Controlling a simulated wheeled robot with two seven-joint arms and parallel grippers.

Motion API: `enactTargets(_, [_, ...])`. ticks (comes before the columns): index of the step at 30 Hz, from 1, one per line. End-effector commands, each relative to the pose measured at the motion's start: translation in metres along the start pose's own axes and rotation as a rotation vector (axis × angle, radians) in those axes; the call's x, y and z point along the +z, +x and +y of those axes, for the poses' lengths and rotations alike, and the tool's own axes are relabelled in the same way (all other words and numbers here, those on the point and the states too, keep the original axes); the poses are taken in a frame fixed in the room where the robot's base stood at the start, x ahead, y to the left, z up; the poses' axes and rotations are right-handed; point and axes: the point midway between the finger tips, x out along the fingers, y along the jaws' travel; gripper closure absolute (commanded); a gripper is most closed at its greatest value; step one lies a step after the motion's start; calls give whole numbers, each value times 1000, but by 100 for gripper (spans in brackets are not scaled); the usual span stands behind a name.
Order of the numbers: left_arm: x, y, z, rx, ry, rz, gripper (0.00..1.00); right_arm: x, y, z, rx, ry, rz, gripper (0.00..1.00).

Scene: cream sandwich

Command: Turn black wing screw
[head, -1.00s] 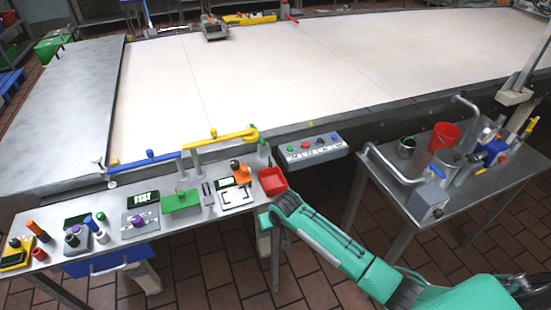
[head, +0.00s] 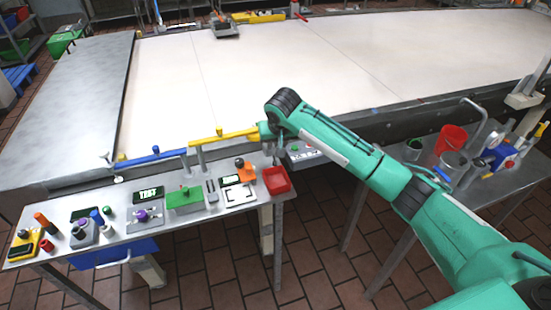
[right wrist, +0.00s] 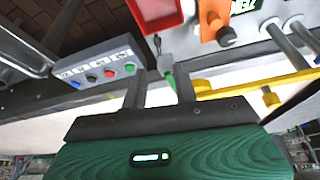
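I cannot pick out a black wing screw for certain. A small upright piece (right wrist: 165,62), grey above and green below, shows between my fingers in the right wrist view, but I cannot tell its exact shape. My right gripper (right wrist: 160,82) is open, its two dark fingers apart with nothing clearly held. In the head view my right arm reaches over to the right end of the yellow bar (head: 225,135), and the fingertips are hidden. A dark round knob (head: 239,162) stands by an orange part on the bench. My left gripper is not in view.
The red bin (head: 277,181) and the grey button box (right wrist: 100,70) lie close to my right gripper. The bench (head: 190,222) carries a green box (head: 184,199) and several knobs. The large white surface is mostly clear.

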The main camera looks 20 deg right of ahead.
Motion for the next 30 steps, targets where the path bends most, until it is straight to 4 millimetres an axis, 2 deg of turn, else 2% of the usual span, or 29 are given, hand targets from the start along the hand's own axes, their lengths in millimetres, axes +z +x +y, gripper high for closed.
enactTargets(4, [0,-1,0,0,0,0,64,-10,-3,5,11,20,3,71])
enactTargets(8, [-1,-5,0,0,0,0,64,-11,9,5,12,21,1,71])
enactTargets(21, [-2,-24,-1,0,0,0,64,-10,90,5,12,20,0,71])
enactTargets(30, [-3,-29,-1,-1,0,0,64,-11,125,6,11,20,2,71])
